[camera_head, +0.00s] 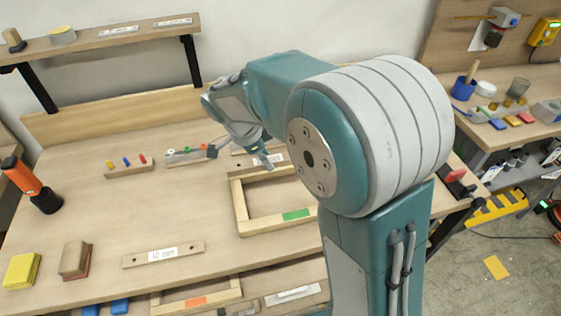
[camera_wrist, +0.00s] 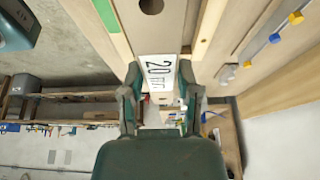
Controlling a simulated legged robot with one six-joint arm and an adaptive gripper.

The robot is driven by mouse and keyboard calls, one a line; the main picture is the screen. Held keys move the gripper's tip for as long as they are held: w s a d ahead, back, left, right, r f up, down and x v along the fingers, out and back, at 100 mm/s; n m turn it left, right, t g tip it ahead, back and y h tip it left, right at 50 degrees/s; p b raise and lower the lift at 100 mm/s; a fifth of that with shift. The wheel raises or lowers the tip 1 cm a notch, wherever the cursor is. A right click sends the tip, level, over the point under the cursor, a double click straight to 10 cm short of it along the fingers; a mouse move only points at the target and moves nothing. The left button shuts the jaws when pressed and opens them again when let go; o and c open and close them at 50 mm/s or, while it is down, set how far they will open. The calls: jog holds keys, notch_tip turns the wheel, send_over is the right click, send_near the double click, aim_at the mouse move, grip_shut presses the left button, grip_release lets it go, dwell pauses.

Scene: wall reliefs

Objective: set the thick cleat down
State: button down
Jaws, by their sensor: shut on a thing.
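The thick cleat is a pale wooden bar with a white "20 mm" label; in the wrist view the cleat (camera_wrist: 165,28) runs between my fingers, with a round hole near the top edge. My gripper (camera_wrist: 160,98) is shut on its labelled end. In the head view my gripper (camera_head: 266,162) hangs over the far middle of the workbench, and part of the cleat (camera_head: 244,164) shows beside it, behind a wooden frame with green tape (camera_head: 241,212). I cannot tell whether the cleat touches the bench or frame.
A thinner "10 mm" cleat (camera_head: 190,248) lies at the front of the workbench (camera_head: 110,215). A strip with coloured pegs (camera_head: 128,172) lies at the left. An orange-black tool (camera_head: 30,186) and yellow block (camera_head: 22,270) stand at the left edge. The left-middle bench is clear.

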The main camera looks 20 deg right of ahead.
jog(key=w+d+f, duration=0.1)
jog(key=w+f, duration=0.1)
jog(key=w+d+f, duration=0.2)
jog(key=w, duration=0.1)
jog(key=w+d+f, duration=0.1)
jog(key=w+f, duration=0.1)
jog(key=f, duration=0.1)
jog(key=shift+w+d, duration=0.3)
jog(key=shift+w, duration=0.1)
jog(key=shift+w+f, duration=0.1)
jog(key=shift+f, duration=0.1)
jog(key=shift+w+d+f, duration=0.1)
jog(key=shift+w+f, duration=0.05)
jog(key=shift+f, duration=0.8)
jog(key=shift+w+d+f, duration=0.1)
jog(key=shift+f, duration=0.85)
jog(key=shift+c, duration=1.7)
grip_release()
